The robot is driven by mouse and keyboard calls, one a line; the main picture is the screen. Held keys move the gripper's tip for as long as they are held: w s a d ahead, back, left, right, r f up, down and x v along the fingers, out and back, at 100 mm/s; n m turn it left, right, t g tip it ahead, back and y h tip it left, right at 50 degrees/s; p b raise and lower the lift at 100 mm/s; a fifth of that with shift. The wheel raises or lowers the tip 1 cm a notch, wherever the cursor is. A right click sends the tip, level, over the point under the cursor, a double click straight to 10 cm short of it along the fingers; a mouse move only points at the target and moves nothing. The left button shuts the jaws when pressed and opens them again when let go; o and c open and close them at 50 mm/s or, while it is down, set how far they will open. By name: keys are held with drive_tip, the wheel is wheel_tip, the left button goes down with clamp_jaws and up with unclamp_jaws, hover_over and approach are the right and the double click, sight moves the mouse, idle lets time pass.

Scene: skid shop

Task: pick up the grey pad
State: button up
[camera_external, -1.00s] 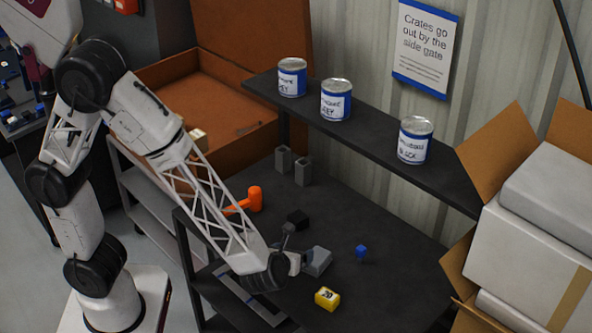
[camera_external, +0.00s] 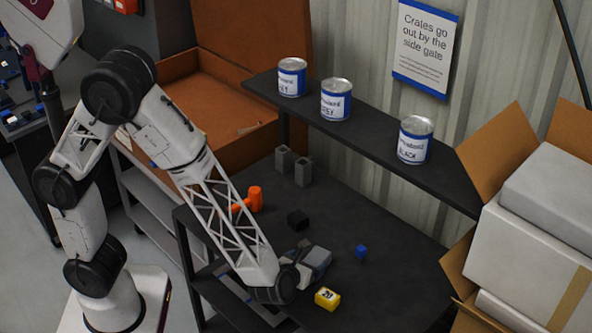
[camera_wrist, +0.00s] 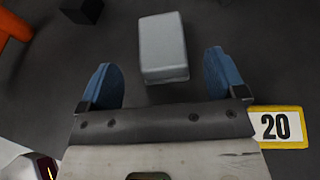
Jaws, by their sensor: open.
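The grey pad (camera_wrist: 163,46) is a small pale grey block lying on the dark table, in the upper middle of the wrist view. My gripper (camera_wrist: 160,78) is open, with its two blue fingers spread apart. The pad lies ahead of the fingertips, roughly centred between them, with nothing held. In the external view the pad (camera_external: 318,258) shows at the end of my gripper (camera_external: 306,268), partly hidden by it. I cannot tell from these views how high the fingers are above the table.
A yellow block marked 20 (camera_wrist: 277,127) lies close on the right of my gripper. A black block (camera_external: 298,220), an orange hammer-like thing (camera_external: 255,198) and a blue cube (camera_external: 361,252) are also on the table. A shelf (camera_external: 380,138) with cans overhangs the back.

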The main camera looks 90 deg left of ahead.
sight(316, 257)
drive_tip(key=shift+w+a+f, duration=0.2)
drive_tip(key=shift+a, duration=0.15)
drive_tip(key=shift+a, duration=0.1)
drive_tip(key=shift+x, duration=2.55)
drive_tip(key=shift+w+r, duration=0.1)
drive_tip(key=shift+c, duration=0.4)
drive_tip(key=c, duration=0.9)
